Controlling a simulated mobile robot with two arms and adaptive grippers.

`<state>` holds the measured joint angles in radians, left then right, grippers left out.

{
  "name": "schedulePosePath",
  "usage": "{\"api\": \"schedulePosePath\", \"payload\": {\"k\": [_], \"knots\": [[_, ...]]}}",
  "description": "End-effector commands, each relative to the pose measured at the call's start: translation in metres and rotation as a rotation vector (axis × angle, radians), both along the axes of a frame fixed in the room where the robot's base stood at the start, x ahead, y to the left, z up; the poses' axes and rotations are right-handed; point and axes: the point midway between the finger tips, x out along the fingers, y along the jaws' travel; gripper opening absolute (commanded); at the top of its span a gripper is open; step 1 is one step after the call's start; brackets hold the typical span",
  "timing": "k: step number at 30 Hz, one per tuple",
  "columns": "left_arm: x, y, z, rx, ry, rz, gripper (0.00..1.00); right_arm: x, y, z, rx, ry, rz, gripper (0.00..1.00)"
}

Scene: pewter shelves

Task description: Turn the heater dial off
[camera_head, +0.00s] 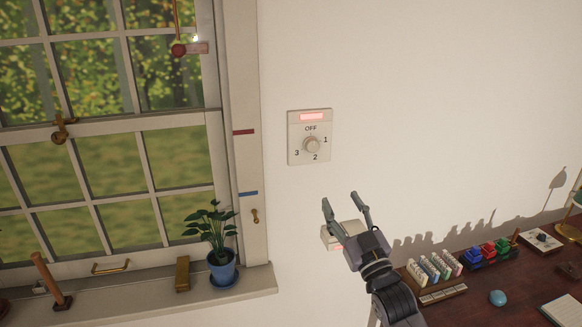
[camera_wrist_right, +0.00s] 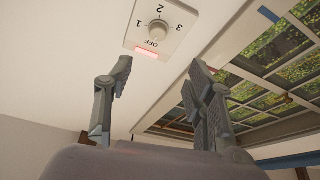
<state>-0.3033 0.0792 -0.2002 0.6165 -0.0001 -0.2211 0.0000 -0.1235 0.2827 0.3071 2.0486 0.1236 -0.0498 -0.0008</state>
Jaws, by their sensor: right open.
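The heater dial (camera_head: 312,144) is a round beige knob on a pale square wall plate (camera_head: 296,132). The plate is marked OFF at the top, then 1, 2 and 3 clockwise, with a lit pinkish-red indicator (camera_head: 311,116) above. The knob's exact pointing is too small to tell. The dial also shows in the right wrist view (camera_wrist_right: 158,29), upside down, beyond the fingertips. My right gripper (camera_head: 343,198) is open and empty, below and slightly right of the plate, apart from it. It also shows in the wrist view (camera_wrist_right: 160,70). My left gripper is out of view.
A window fills the left, with a potted plant (camera_head: 221,266) on its sill. A small pale box (camera_head: 329,238) with a reddish spot is partly hidden behind my right gripper. The wall around the dial is clear.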

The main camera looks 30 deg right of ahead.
Motion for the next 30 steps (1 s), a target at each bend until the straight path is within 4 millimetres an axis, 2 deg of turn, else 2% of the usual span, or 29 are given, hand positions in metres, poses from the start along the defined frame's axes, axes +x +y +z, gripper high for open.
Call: {"api": "schedulePosePath", "payload": {"k": [2, 5, 21, 27, 30], "knots": [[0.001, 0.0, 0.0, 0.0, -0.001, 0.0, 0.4, -0.002, -0.004, 0.003, 0.0, -0.015, -0.003, 0.5], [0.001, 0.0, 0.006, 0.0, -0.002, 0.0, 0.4, 0.007, -0.006, 0.01, 0.001, -0.019, -0.003, 0.5], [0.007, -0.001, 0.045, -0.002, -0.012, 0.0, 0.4, 0.111, -0.021, 0.054, 0.0, -0.015, -0.002, 0.5], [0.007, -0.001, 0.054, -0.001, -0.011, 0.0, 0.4, 0.141, -0.026, 0.064, -0.001, -0.014, -0.003, 0.5], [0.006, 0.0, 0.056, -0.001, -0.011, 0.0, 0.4, 0.15, -0.027, 0.067, 0.0, -0.014, -0.003, 0.5]]}}
